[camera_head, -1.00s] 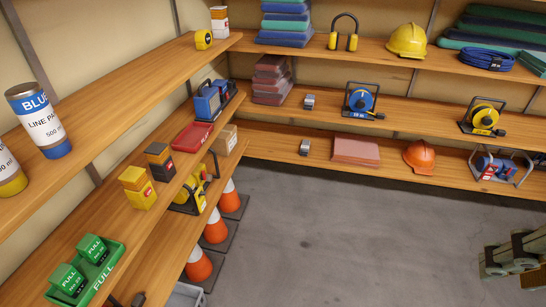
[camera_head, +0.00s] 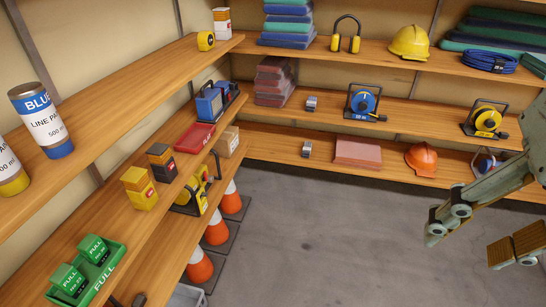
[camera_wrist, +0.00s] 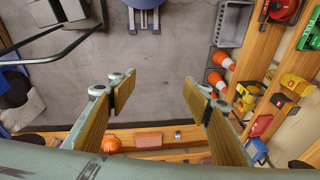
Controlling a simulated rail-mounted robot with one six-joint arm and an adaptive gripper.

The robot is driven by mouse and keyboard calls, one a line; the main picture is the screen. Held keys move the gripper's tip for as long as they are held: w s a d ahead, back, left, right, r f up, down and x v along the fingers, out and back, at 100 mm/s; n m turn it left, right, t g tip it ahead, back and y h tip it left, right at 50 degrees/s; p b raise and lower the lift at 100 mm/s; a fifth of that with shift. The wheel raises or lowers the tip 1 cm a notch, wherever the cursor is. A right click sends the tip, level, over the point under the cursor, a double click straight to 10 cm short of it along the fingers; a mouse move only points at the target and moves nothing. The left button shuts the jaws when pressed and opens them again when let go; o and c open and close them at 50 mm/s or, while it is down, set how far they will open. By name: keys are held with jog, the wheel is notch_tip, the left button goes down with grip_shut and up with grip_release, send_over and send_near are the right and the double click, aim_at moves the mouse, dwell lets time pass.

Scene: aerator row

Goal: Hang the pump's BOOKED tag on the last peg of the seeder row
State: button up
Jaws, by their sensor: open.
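My gripper (camera_head: 468,240) has come into the right of the head view, with its two wood-coloured fingers apart. In the wrist view my gripper (camera_wrist: 158,84) is open, and only grey floor shows between its fingertips. I cannot make out a BOOKED tag or a row of pegs in either view. A blue machine in a tubular frame (camera_head: 484,163) on the lower back shelf is partly hidden by my arm; I cannot tell whether it is the pump. A blue object (camera_wrist: 145,5) is cut off at the top of the wrist view.
Left shelves hold paint cans (camera_head: 42,120), a green FULL tray (camera_head: 108,268) and a yellow reel (camera_head: 190,195). Traffic cones (camera_head: 216,230) stand below. An orange helmet (camera_head: 421,160) sits on the back shelf. A dark tubular frame (camera_wrist: 70,45) stands at the wrist view's left. Mid-floor is clear.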

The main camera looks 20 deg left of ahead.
jog(key=w+a+f+m+g+y+b, duration=0.1)
jog(key=w+a+f+m+g+y, duration=0.2)
jog(key=w+a, duration=0.7)
jog(key=w+a+f+g+y, duration=0.35)
jog(key=w+a, duration=0.35)
jog(key=a, duration=0.6)
jog(key=w+a+f+m+g+y, duration=0.1)
jog(key=w+a+f+m+y, duration=0.1)
jog(key=w+a+f, duration=0.6)
jog(key=w+a+f+m+g+y, duration=0.15)
jog(key=w+a+f, duration=0.35)
jog(key=a, duration=0.5)
jog(key=w+a+f+m+t+y+b, duration=0.1)
jog(key=w+a+f+m+y, duration=0.15)
jog(key=a+f, duration=0.45)
jog(key=w+a+f+m+t+y+b, duration=0.1)
jog(key=w+a+f+m, duration=0.15)
jog(key=f, duration=0.75)
jog(key=m+t+y, duration=0.3)
jog(key=m, duration=0.2)
send_near(205, 205)
jog(key=d, duration=0.3)
jog(key=shift+d+r, duration=0.1)
jog(key=shift+d, duration=0.25)
jog(key=shift+a, duration=0.15)
